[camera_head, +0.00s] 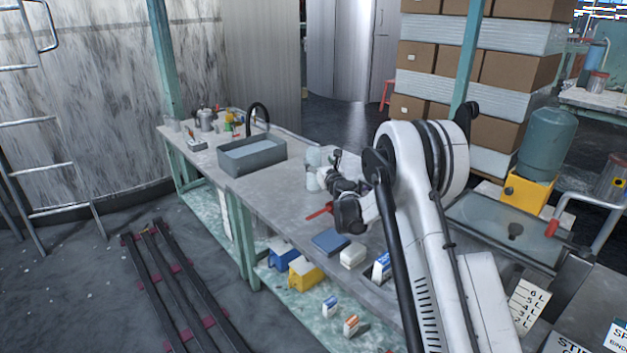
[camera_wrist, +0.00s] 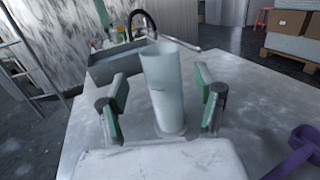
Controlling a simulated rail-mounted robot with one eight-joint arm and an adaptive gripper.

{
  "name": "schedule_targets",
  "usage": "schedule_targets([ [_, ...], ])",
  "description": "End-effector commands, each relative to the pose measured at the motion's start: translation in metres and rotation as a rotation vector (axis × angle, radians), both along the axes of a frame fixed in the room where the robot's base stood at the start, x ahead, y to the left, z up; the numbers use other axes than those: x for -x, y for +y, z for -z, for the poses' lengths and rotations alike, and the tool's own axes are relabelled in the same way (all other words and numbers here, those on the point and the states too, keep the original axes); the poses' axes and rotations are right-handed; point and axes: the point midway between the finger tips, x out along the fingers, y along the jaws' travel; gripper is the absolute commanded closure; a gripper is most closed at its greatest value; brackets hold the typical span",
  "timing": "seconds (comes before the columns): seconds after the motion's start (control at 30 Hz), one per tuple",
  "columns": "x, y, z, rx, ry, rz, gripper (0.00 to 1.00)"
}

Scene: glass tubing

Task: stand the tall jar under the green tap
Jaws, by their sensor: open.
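A tall, pale, translucent jar (camera_wrist: 166,92) stands upright on the grey bench in the wrist view, with a small dark mark on its side. My gripper (camera_wrist: 161,98) is open, with one green-padded finger on each side of the jar and a visible gap on both sides. In the head view the pale jar (camera_head: 313,158) shows beside my gripper (camera_head: 335,182), partly hidden by it. I cannot make out a green tap. A black curved tap (camera_head: 262,107) rises over the grey sink (camera_head: 252,155), beyond the jar.
Small bottles and pots (camera_head: 206,120) crowd the bench's far end. A purple object (camera_wrist: 292,158) lies right of my gripper. A red-handled tap (camera_head: 553,228) stands at another basin (camera_head: 480,215).

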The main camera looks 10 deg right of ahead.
Motion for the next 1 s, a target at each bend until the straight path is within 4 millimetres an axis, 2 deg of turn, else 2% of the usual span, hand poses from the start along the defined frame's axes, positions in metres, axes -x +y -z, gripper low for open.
schedule_targets([
  [0.27,-0.018,0.002,-0.001,0.001,0.000,0.000,0.34],
  [0.6,-0.058,0.008,-0.007,0.001,0.000,0.001,0.34],
  [0.9,-0.063,0.008,-0.009,0.001,0.000,0.001,0.34],
  [0.93,-0.063,0.008,-0.009,0.001,0.000,0.001,0.35],
  [1.0,-0.063,0.008,-0.009,0.001,0.000,0.001,0.44],
])
